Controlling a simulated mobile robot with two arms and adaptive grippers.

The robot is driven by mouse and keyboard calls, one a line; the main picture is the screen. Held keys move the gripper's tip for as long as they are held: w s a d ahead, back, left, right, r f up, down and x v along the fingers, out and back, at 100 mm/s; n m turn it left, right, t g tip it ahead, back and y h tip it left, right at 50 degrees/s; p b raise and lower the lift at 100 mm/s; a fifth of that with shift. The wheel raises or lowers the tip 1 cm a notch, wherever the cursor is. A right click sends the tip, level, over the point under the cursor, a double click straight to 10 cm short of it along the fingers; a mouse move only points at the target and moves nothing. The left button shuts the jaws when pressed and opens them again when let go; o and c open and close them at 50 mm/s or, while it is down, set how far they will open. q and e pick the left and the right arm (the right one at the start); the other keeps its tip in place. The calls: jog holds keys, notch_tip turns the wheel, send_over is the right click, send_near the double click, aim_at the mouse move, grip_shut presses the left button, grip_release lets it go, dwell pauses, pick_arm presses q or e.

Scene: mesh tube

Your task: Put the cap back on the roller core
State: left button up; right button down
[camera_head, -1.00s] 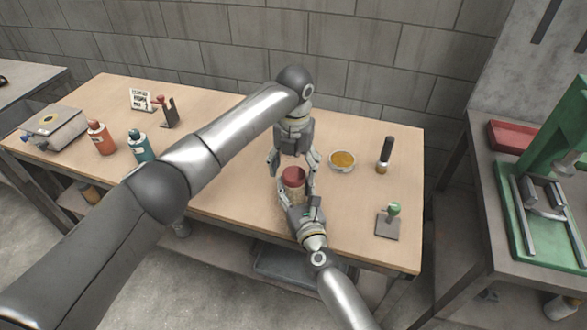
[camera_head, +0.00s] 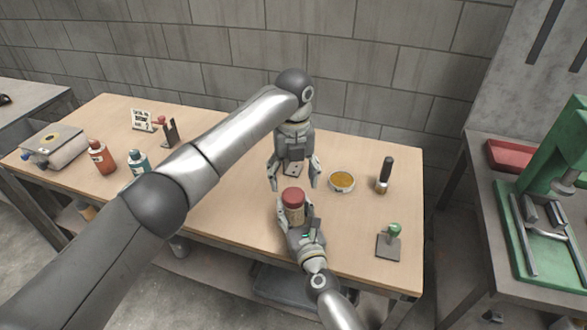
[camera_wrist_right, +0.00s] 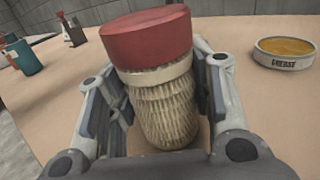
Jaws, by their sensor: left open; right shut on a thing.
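The red cap (camera_head: 293,194) sits on top of the pale, bristly roller core (camera_head: 297,213). In the right wrist view the cap (camera_wrist_right: 145,38) rests on the core's cream collar, and the core (camera_wrist_right: 165,110) stands nearly upright. My right gripper (camera_head: 296,219) is shut on the core below the cap, its fingers on either side. My left gripper (camera_head: 294,184) is open and empty, its fingers pointing down just behind and above the cap. The core's lower end is partly hidden by my right gripper.
A dish of yellow grease (camera_head: 341,181) and a dark-handled tool (camera_head: 385,175) stand to the right. A green-knobbed stamp (camera_head: 390,240) is near the front right. Red (camera_head: 101,157) and teal (camera_head: 138,162) bottles stand at the left. The right rear tabletop is clear.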

pick_arm(q)
jog(key=n, duration=0.3)
jog(key=shift+r, duration=0.15)
jog(key=n, duration=0.4)
jog(key=shift+r+n, duration=0.2)
jog(key=shift+n, duration=0.2)
jog(key=n, duration=0.3)
jog(key=shift+r, duration=0.1)
jog(key=n, duration=0.4)
jog(key=shift+r+n, duration=0.2)
jog(key=shift+n, duration=0.2)
jog(key=n, duration=0.3)
jog(key=shift+r, duration=0.1)
jog(key=n, duration=0.4)
jog(key=shift+r+n, duration=0.2)
jog(key=shift+n, duration=0.2)
jog(key=n, duration=0.7)
jog(key=shift+r, duration=0.25)
jog(key=shift+f, duration=0.1)
